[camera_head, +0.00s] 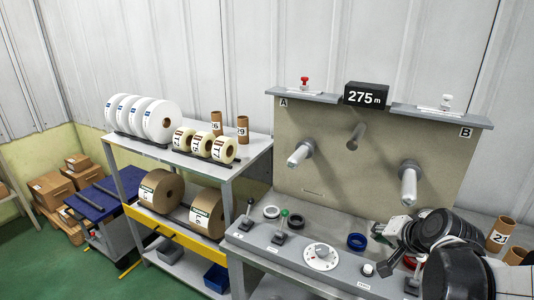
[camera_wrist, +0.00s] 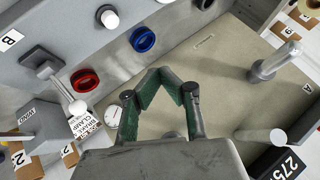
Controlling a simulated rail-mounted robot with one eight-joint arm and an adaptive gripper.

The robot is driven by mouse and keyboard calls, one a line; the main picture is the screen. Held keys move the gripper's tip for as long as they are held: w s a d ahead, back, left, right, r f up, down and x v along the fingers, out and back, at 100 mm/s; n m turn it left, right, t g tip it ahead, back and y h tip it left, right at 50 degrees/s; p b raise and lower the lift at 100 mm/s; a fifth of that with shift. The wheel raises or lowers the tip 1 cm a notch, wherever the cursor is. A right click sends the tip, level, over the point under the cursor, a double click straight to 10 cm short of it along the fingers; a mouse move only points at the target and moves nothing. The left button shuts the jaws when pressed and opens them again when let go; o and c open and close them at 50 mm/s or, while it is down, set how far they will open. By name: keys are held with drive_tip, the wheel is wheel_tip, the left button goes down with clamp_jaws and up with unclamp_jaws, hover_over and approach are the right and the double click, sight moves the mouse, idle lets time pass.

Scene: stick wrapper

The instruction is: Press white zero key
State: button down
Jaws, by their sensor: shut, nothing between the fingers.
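The white key (camera_head: 367,269) is a small white button standing on the grey front ledge of the machine, with a small label in front of it that is too small to read. In the wrist view the white key (camera_wrist: 109,18) is at the upper left, on a dark collar. My gripper (camera_head: 379,231) is above the ledge, to the right of and higher than the key, and apart from it. In the wrist view my gripper (camera_wrist: 166,75) has its fingers closed together, with nothing held.
A blue ring (camera_head: 357,241) and a red ring (camera_head: 410,262) are near the key. A white dial (camera_head: 321,256) and levers with black (camera_head: 248,208) and green (camera_head: 284,214) knobs are further left. Two grey spindles (camera_head: 409,185) (camera_head: 299,153) stick out of the beige panel.

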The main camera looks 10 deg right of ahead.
sight(369, 269)
drive_tip(key=shift+f, duration=0.1)
wheel_tip(369, 269, down, 9)
drive_tip(key=b, duration=0.7)
drive_tip(key=shift+r+b, duration=0.2)
drive_tip(key=shift+b, duration=0.15)
drive_tip(key=shift+f, duration=0.1)
idle(1.0)
drive_tip(key=shift+f+b, duration=0.35)
drive_tip(key=shift+b, duration=0.05)
drive_tip(key=shift+f+b, duration=0.45)
drive_tip(key=shift+f, duration=0.05)
idle(0.7)
drive_tip(key=shift+r, duration=0.15)
drive_tip(key=shift+r+p, duration=0.8)
drive_tip(key=shift+r, duration=0.1)
